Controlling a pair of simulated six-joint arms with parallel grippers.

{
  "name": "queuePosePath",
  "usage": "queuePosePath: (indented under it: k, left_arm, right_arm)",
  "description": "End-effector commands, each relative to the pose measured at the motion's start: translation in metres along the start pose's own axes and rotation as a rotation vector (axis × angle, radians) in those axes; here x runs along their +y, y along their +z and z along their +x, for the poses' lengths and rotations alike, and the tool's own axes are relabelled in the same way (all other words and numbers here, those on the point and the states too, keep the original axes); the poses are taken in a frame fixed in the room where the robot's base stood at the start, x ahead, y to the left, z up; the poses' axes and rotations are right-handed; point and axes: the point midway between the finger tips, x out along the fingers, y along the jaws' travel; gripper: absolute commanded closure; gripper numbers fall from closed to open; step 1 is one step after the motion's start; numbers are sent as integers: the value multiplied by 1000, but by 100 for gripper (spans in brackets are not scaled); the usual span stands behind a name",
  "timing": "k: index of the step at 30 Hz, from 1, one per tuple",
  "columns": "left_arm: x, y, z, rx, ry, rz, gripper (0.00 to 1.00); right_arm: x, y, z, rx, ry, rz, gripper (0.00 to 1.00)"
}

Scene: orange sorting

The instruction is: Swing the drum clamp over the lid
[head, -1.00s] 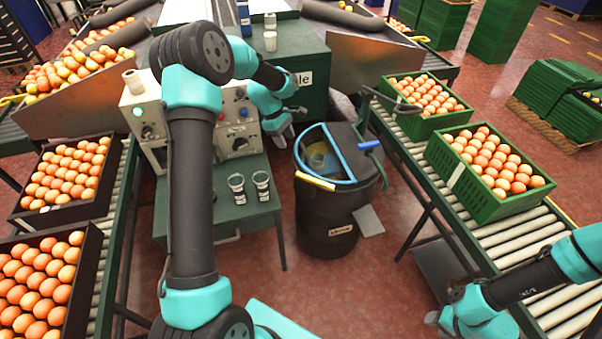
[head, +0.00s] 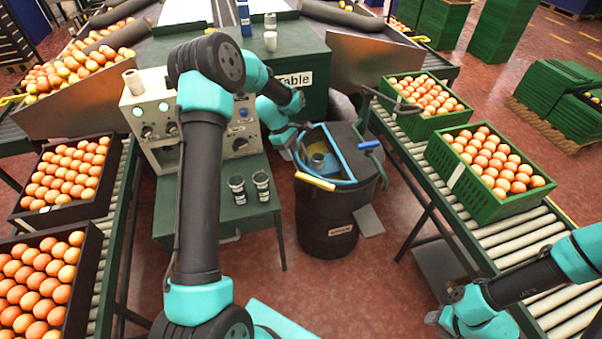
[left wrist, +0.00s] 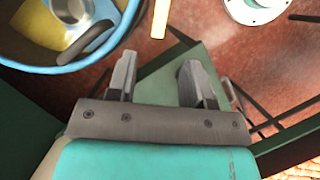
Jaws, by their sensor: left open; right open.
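A black drum (head: 327,222) stands on the floor in the middle of the head view. A blue clamp ring (head: 336,183) runs around part of its top, with a yellow grip (head: 315,181) at the front left. A dark cover lies over the right part of the top; I cannot tell if it is the lid. My left gripper (head: 292,150) is beside the drum's left rim, apart from the yellow grip. In the left wrist view its open jaws (left wrist: 157,82) are empty, with the yellow grip (left wrist: 160,18) ahead. My right gripper (head: 438,317) is open at the lower right, away from the drum.
A green table (head: 225,208) with two small cups and a control box (head: 150,115) stands left of the drum. A roller conveyor (head: 505,237) with green crates of oranges is on the right. Dark crates of oranges are on the left conveyor. Red floor is clear before the drum.

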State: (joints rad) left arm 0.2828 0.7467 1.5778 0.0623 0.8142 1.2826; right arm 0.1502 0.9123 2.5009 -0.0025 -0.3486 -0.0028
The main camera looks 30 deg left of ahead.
Motion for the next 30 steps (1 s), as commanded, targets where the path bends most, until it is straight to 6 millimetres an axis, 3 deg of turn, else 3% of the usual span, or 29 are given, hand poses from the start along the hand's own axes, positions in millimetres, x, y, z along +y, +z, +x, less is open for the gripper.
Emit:
queuePosePath:
  k: [12, 18, 30]
  left_arm:
    - [-1, 0, 73, -2, -3, 0, 53]
    - [0, 0, 98, -1, -1, 0, 53]
    - [0, 0, 106, -1, 0, 0, 53]
  right_arm:
    - [0, 0, 0, 0, 0, 0, 55]
    - [0, 0, 0, 0, 0, 0, 55]
    - [0, 0, 0, 0, 0, 0, 55]
